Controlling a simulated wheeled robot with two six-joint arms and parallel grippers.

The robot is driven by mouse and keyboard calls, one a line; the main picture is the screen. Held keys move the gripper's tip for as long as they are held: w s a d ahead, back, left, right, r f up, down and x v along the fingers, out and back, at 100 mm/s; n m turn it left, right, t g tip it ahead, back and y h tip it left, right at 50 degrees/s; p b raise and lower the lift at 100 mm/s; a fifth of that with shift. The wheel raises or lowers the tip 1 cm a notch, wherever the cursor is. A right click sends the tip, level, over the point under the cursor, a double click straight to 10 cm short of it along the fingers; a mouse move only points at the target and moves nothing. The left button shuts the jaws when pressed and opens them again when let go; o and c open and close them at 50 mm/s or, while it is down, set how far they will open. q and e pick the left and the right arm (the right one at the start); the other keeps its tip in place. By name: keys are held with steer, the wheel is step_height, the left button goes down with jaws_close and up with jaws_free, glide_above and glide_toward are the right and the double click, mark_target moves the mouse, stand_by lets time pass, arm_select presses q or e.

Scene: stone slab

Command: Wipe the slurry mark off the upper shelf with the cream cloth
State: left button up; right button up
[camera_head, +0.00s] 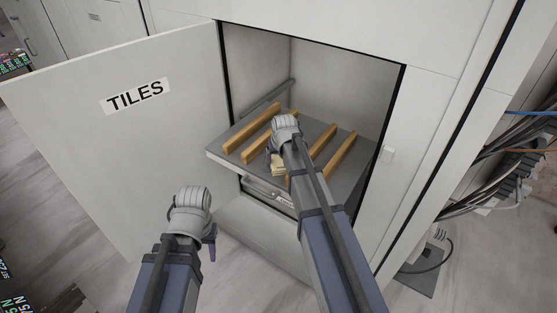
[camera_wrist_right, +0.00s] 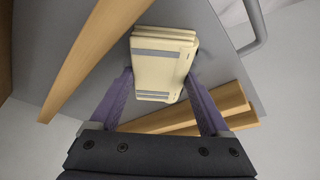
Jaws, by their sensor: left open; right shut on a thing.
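The cream cloth (camera_head: 278,170) is a folded pad with grey bands in the right wrist view (camera_wrist_right: 165,62). My right gripper (camera_head: 274,158) is shut on it, one purple finger at each side (camera_wrist_right: 160,78). It holds the cloth over the grey upper shelf (camera_head: 228,165), among the wooden strips; whether the cloth touches the shelf I cannot tell. No slurry mark can be made out; the arm, cloth and strips hide part of the surface. My left gripper (camera_head: 211,243) is open and empty, low in front of the cabinet.
Several wooden strips (camera_head: 250,128) lie across the shelf, close to the right gripper. The open door (camera_head: 130,130) marked TILES stands at the left. The cabinet's side walls bound the opening. Cables (camera_head: 510,165) hang at the right.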

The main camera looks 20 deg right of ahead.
steer(key=shift+w+d, duration=1.05)
steer(key=shift+d, duration=0.25)
steer(key=shift+d, duration=0.1)
steer(key=shift+w+d, duration=0.95)
steer(key=shift+d, duration=0.3)
steer(key=shift+s+a, duration=0.7)
steer(key=shift+a, duration=0.2)
steer(key=shift+s+a, duration=0.65)
steer(key=shift+a, duration=0.3)
steer(key=shift+s+a, duration=0.7)
steer(key=shift+a, duration=0.2)
steer(key=shift+s, duration=0.1)
